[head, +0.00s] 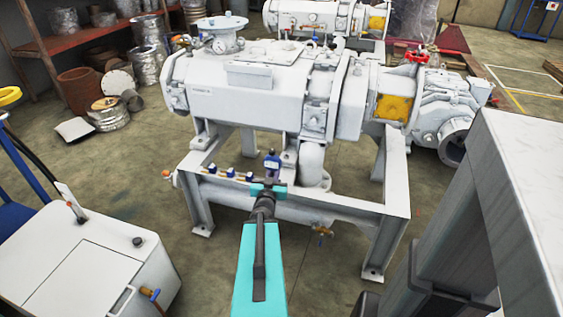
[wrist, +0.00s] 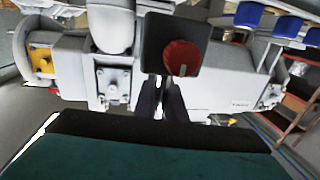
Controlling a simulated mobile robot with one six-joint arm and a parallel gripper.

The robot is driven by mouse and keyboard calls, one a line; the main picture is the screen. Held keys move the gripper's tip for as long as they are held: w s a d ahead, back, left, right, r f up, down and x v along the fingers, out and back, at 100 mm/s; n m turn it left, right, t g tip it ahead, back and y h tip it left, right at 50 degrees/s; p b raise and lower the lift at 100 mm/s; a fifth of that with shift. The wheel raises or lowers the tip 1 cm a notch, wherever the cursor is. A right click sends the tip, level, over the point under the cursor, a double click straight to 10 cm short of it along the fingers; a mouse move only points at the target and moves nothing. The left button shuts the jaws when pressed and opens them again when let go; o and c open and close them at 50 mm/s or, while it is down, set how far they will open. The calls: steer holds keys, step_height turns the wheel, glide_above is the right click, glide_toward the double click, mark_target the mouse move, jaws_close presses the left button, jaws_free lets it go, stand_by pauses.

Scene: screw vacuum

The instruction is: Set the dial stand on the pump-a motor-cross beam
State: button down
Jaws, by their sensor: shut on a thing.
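My gripper (head: 268,190) is shut on the dial stand (head: 271,164), a small dark-blue upright piece showing just above the teal jaws in the head view. In the wrist view, the fingers (wrist: 163,98) point at a dark square face with a red round knob (wrist: 181,57), which seems to be part of the stand. The pump (head: 250,85) is a large white machine on a grey frame. The frame's near beam (head: 345,207) runs behind and right of my gripper. I cannot tell which member is the motor-cross beam, or whether the stand touches anything.
Small blue-capped fittings (head: 229,174) line a pipe left of the stand. A brass valve (head: 321,231) hangs below the beam. A white cabinet (head: 85,265) stands at front left, and a tall grey block (head: 520,190) at right. A second pump (head: 325,18) stands behind.

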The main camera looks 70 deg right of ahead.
steer(key=d+b, duration=0.2)
steer(key=b, duration=0.1)
steer(key=shift+d+f, duration=0.1)
steer(key=shift+d, duration=0.1)
steer(key=d+b, duration=0.1)
steer(key=b, duration=0.3)
steer(key=shift+f, duration=0.15)
steer(key=b, duration=0.3)
steer(key=d+b, duration=0.1)
steer(key=b, duration=0.3)
steer(key=shift+w+d, duration=0.2)
steer(key=shift+w, duration=0.1)
steer(key=shift+d+f+b, duration=0.1)
steer(key=shift+d+b, duration=0.15)
steer(key=shift+b, duration=0.75)
steer(key=w+d+b, duration=0.1)
steer(key=d+b, duration=0.2)
steer(key=d, duration=0.4)
steer(key=shift+w+b, duration=0.15)
steer(key=shift+b, duration=0.15)
steer(key=shift+f, duration=0.15)
